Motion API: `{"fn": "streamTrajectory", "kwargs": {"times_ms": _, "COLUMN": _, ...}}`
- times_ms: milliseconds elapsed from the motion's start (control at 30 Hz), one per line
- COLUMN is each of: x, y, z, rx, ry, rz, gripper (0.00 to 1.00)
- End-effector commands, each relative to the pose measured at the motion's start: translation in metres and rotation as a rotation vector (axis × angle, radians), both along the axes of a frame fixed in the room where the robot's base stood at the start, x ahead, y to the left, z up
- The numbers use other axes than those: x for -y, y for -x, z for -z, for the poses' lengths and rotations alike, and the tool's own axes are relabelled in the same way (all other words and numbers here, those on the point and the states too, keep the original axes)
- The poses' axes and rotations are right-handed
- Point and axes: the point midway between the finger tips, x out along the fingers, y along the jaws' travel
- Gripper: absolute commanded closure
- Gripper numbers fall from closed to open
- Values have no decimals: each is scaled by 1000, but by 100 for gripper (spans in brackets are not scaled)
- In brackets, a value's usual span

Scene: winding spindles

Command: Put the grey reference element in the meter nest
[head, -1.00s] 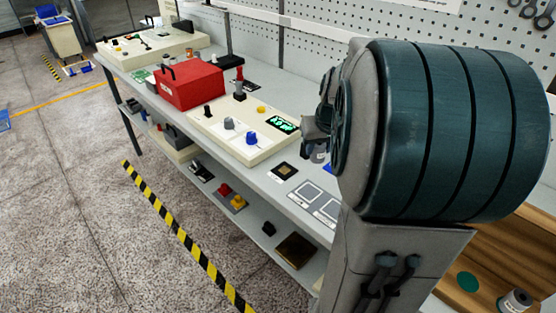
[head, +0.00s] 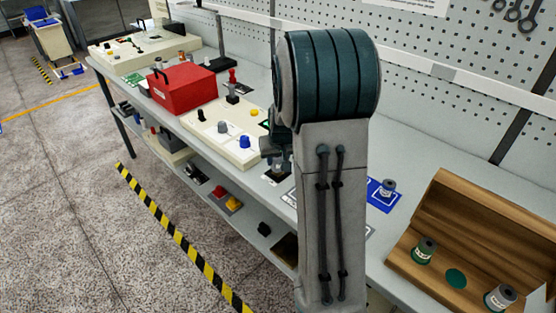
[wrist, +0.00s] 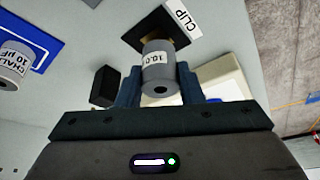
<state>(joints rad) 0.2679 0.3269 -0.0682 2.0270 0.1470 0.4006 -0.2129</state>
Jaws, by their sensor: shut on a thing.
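My gripper (wrist: 161,88) is shut on a grey cylindrical element (wrist: 158,72) with a white label reading about "10.0", partly turned away. In the wrist view, a dark square nest (wrist: 160,32) with a brownish centre lies just beyond the element, with a "CLIP" label (wrist: 180,15) beside it. The element overlaps the nest in this view; I cannot tell whether they touch. In the head view, the held element (head: 283,166) shows beside my arm, over the dark nest (head: 270,178). My arm hides part of the gripper.
A second grey element (head: 388,187) stands on a blue mat (head: 376,202). A wooden tray (head: 480,235) at right holds a green spool (head: 424,250) and a grey one (head: 500,297). A cream control panel (head: 222,148) with knobs and a red box (head: 182,88) stand to the left.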

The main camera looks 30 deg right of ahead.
Motion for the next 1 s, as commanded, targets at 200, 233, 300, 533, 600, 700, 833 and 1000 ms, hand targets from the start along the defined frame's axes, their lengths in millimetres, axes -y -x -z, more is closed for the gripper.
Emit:
{"fn": "streamTrajectory", "kwargs": {"times_ms": 200, "x": 1, "y": 0, "z": 13, "rx": 1, "ry": 2, "rz": -1, "gripper": 90}}
{"fn": "streamTrajectory", "kwargs": {"times_ms": 233, "x": 1, "y": 0, "z": 13, "rx": 1, "ry": 2, "rz": -1, "gripper": 90}}
{"fn": "streamTrajectory", "kwargs": {"times_ms": 300, "x": 1, "y": 0, "z": 13, "rx": 1, "ry": 2, "rz": -1, "gripper": 90}}
{"fn": "streamTrajectory", "kwargs": {"times_ms": 533, "x": 1, "y": 0, "z": 16, "rx": 1, "ry": 1, "rz": 0, "gripper": 61}}
{"fn": "streamTrajectory", "kwargs": {"times_ms": 600, "x": 1, "y": 0, "z": 16, "rx": 1, "ry": 1, "rz": 0, "gripper": 45}}
{"fn": "streamTrajectory", "kwargs": {"times_ms": 700, "x": 1, "y": 0, "z": 16, "rx": 0, "ry": 1, "rz": 0, "gripper": 45}}
{"fn": "streamTrajectory", "kwargs": {"times_ms": 833, "x": 1, "y": 0, "z": 16, "rx": 0, "ry": 1, "rz": 0, "gripper": 45}}
{"fn": "streamTrajectory", "kwargs": {"times_ms": 1000, "x": 1, "y": 0, "z": 10, "rx": 1, "ry": 1, "rz": 0, "gripper": 45}}
